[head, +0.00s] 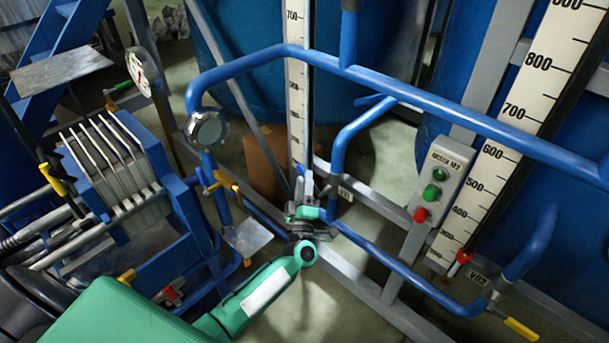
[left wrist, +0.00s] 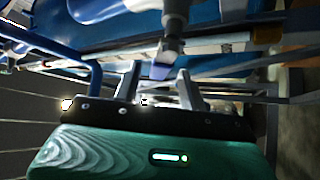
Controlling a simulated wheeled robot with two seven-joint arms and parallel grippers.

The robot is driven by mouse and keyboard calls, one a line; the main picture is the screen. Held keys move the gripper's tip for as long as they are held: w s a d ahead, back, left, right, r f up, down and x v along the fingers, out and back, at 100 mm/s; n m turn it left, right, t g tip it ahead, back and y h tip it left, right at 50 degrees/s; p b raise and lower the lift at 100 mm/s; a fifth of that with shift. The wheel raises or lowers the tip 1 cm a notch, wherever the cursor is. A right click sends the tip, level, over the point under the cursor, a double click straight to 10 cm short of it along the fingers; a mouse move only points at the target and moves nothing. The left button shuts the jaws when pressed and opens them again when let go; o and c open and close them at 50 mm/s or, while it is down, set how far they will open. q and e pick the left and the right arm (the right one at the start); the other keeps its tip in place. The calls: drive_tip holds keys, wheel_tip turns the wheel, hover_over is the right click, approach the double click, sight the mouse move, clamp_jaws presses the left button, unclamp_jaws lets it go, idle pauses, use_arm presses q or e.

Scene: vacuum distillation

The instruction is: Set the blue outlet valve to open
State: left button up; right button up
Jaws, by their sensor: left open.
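A small blue handle (head: 304,171), which looks like the blue outlet valve, shows just above my left gripper (head: 305,192) in the head view, in front of the white scale. My left gripper is open and its fingers point up toward the handle. In the left wrist view, a grey valve stem with a blue tip (left wrist: 160,71) lies between or just beyond the two spread fingers of the gripper (left wrist: 159,74). I cannot tell whether the fingers touch it. The gripper partly hides the valve body. The handle's setting is unclear. My right gripper is out of view.
Blue pipes (head: 440,98) run across and beside my arm. A grey button box (head: 440,180) with green and red buttons stands to the right. A red-handled valve (head: 459,262) is lower right. A yellow handle (head: 226,184) and a round sight glass (head: 207,130) are left.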

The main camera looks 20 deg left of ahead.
use_arm(q)
drive_tip(key=v, duration=1.1)
drive_tip(key=shift+c, duration=0.2)
